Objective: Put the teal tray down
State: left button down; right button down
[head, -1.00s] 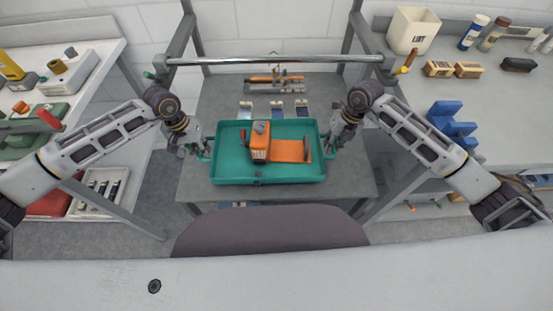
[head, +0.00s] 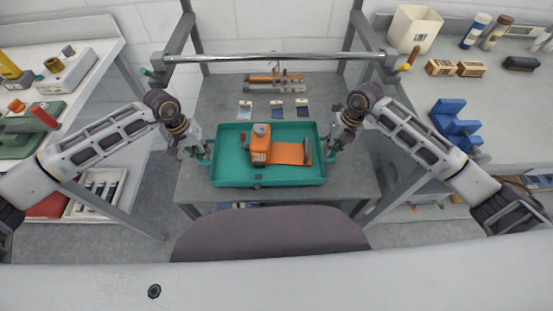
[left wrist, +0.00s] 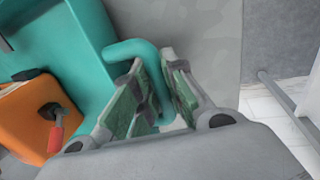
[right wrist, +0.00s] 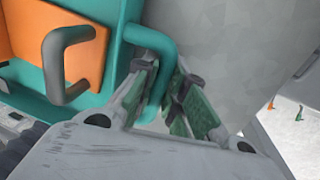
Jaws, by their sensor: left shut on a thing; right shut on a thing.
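The teal tray (head: 230,176) is level between my two grippers, over the grey table in the head view. An orange machine (head: 285,152) with a grey cap lies inside it. My left gripper (head: 203,155) is shut on the tray's left handle, which shows as a teal loop in the left wrist view (left wrist: 135,48). My right gripper (head: 333,150) is shut on the right handle, which shows in the right wrist view (right wrist: 155,40). The head view does not show clearly whether the tray's underside touches the table.
The grey table (head: 222,93) carries several small cards and a tool (head: 275,84) behind the tray. A metal bar (head: 275,57) crosses above its back. Side benches (head: 400,90) hold blocks and bottles. A dark rounded seat-like shape (head: 270,235) is in front.

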pick_arm(q)
jog(key=shift+a+f+b, duration=0.15)
jog(key=shift+f+b, duration=0.4)
pick_arm(e)
jog(key=shift+d+f, duration=0.15)
jog(key=shift+f, duration=0.4)
pick_arm(q)
jog(key=shift+s+a+f+b, duration=0.1)
jog(key=shift+f+b, duration=0.35)
jog(key=shift+b, duration=0.05)
pick_arm(e)
jog(key=shift+s+f, duration=0.1)
jog(key=shift+f, duration=0.3)
pick_arm(q)
jog(key=c, duration=1.5)
grip_release()
pick_arm(e)
jog(key=c, duration=1.5)
grip_release()
jog(key=shift+a, duration=0.2)
pick_arm(q)
jog(key=shift+r, duration=0.15)
pick_arm(e)
jog(key=shift+s, duration=0.1)
